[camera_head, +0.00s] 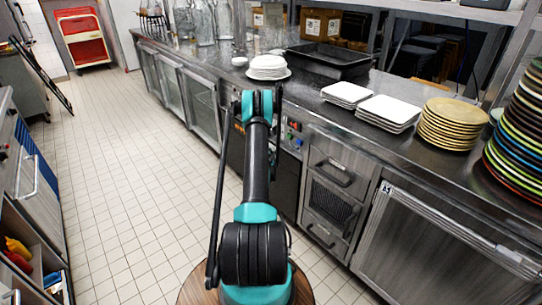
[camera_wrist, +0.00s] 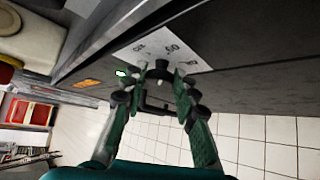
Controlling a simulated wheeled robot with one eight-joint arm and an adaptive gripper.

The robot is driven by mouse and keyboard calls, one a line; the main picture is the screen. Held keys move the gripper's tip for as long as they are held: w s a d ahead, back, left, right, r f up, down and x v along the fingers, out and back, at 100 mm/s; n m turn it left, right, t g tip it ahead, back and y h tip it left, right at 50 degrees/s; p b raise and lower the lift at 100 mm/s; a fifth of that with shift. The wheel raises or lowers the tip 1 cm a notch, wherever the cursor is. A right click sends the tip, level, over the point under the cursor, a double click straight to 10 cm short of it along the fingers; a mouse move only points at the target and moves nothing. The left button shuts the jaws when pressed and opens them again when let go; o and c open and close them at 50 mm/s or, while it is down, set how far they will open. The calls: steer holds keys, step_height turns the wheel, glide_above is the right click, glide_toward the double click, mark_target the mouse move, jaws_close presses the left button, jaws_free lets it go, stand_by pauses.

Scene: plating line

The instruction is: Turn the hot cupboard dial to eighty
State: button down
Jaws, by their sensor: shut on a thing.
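In the wrist view the hot cupboard dial (camera_wrist: 161,70) is a small dark knob on the dark front panel, in front of a pale scale plate (camera_wrist: 172,50) with dark markings. The markings are blurred and tilted, so I cannot read the setting. My gripper (camera_wrist: 160,84) has its two green fingers on either side of the knob, shut on it. A small green light (camera_wrist: 120,73) glows left of the dial. In the head view my arm hides the gripper and the dial.
In the head view a steel counter (camera_head: 395,142) runs along the right, holding white plates (camera_head: 267,67), square plates (camera_head: 388,112) and a dark tray (camera_head: 327,60). An orange label (camera_wrist: 87,83) is on the panel. The tiled floor (camera_head: 120,150) at left is clear.

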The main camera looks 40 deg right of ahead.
stand_by(0.3)
steer(key=c, duration=1.2)
jaws_free()
step_height(320, 180, up, 10)
